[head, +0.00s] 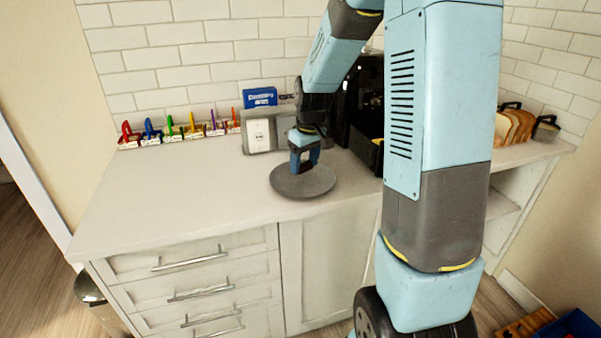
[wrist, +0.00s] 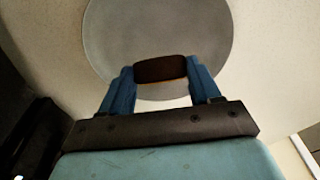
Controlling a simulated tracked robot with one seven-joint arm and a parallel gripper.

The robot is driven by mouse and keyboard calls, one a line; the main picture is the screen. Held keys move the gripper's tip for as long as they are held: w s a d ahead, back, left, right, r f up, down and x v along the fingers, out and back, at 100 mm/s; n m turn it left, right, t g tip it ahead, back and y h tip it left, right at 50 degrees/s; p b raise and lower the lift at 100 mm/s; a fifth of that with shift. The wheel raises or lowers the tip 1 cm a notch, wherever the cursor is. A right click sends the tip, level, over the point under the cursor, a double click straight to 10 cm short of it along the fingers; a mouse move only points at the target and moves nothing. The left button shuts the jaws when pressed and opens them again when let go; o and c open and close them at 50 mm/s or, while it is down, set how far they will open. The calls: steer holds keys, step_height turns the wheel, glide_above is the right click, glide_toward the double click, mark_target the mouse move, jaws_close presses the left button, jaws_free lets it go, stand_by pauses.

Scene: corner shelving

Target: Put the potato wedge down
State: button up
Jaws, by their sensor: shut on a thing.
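The potato wedge (wrist: 160,69) shows in the wrist view as a dark brown block with a thin orange lower edge. My gripper (wrist: 160,73) is shut on it, with one blue finger at each end. Behind the wedge in that view is a round grey plate (wrist: 158,25). In the head view the plate (head: 303,183) lies on the counter near its front edge, and my gripper (head: 304,165) points down over it.
The pale counter (head: 190,195) is clear to the left of the plate. A blue box (head: 260,97), a pale box-like item (head: 259,136) and a row of coloured items (head: 170,130) stand at the back wall. A black appliance (head: 366,110) stands right of my gripper. Sliced bread (head: 514,125) is far right.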

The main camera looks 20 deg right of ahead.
mark_target(303, 171)
steer(key=shift+w+f, duration=0.45)
steer(key=shift+f, duration=1.5)
steer(key=shift+f, duration=0.15)
steer(key=o, duration=1)
